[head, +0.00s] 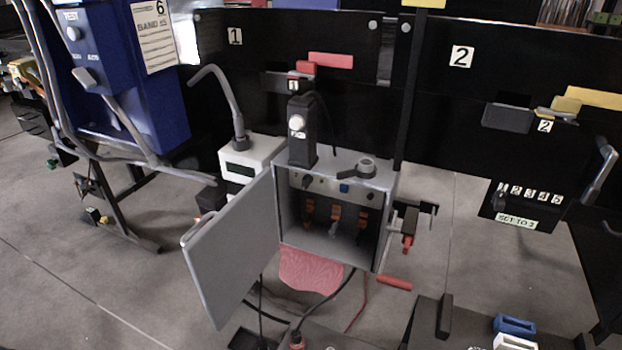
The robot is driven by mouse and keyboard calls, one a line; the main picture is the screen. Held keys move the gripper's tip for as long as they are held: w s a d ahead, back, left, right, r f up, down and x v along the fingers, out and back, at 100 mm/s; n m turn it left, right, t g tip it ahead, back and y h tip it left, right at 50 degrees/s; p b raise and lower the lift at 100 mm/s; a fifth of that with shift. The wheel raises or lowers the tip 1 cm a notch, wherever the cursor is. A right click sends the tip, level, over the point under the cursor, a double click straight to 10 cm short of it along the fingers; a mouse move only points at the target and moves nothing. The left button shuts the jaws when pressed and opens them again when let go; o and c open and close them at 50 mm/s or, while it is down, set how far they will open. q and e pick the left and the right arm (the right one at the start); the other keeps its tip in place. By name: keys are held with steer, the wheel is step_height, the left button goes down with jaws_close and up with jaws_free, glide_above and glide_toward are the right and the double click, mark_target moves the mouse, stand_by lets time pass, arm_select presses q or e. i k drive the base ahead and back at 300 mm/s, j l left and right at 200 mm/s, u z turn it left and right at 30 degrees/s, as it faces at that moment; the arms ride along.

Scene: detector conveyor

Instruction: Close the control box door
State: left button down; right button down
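The grey control box (388,185) stands in the middle of the head view with its front open. Its door (232,252) is hinged at the box's left side and swung wide open toward the lower left. A small handle (198,228) sits near the door's free edge. Inside the box I see a row of knobs with a blue button (344,188) and several orange-and-dark switches (335,218) below. Neither of my grippers shows in this view.
A white unit with a bent grey lever (235,120) is behind the door. A pink cloth-like piece (311,268) and cables lie below the box. A red cylinder (395,283) lies at right.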

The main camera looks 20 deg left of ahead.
mark_target(228, 255)
steer(key=j+z, duration=0.2)
steer(key=j, duration=0.7)
steer(key=j+z, duration=0.15)
steer(key=j, duration=0.75)
steer(key=k+j+z, duration=0.2)
steer(key=j, duration=0.7)
steer(key=i, duration=0.1)
